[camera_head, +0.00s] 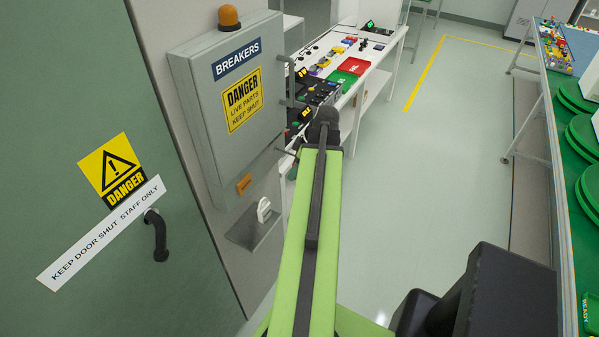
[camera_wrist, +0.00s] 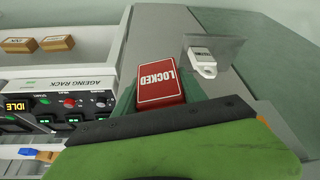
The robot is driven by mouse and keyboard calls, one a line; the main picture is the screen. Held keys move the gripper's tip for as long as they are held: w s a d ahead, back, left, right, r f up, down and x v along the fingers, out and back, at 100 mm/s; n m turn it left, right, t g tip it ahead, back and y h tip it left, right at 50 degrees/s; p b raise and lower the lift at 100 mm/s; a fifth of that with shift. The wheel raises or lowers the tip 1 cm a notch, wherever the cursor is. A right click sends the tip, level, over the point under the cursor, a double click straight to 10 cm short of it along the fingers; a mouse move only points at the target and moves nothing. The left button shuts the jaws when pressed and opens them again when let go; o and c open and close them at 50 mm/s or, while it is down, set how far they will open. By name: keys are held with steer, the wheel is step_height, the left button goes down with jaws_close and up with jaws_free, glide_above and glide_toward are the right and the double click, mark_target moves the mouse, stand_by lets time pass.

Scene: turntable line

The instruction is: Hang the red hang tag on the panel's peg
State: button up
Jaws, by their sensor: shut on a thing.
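The red hang tag (camera_wrist: 160,84), with a white border and the word LOCKED, shows in the wrist view. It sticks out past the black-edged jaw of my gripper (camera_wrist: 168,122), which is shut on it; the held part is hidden. In the head view the tag is hidden, and my green arm ends in a dark wrist right of the grey BREAKERS panel (camera_head: 203,112). A short dark rod (camera_head: 287,152) shows by the panel's lower right edge; I cannot tell whether it is the peg. No peg is clear in the wrist view.
A grey plate (camera_head: 240,236) below the panel bears a white looped object (camera_head: 263,210), also in the wrist view (camera_wrist: 202,62). The ageing rack (camera_wrist: 70,100) and white bench (camera_head: 385,62) stand beyond. A green door (camera_head: 60,90) is at left.

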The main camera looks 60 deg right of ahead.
steer(key=shift+w+f+b, duration=0.25)
steer(key=shift+w, duration=0.45)
steer(key=shift+w+f+b, duration=0.2)
steer(key=shift+w, duration=0.5)
steer(key=o, duration=1.4)
steer(key=p+v, duration=1.6)
steer(key=v, duration=0.1)
steer(key=shift+r, duration=0.2)
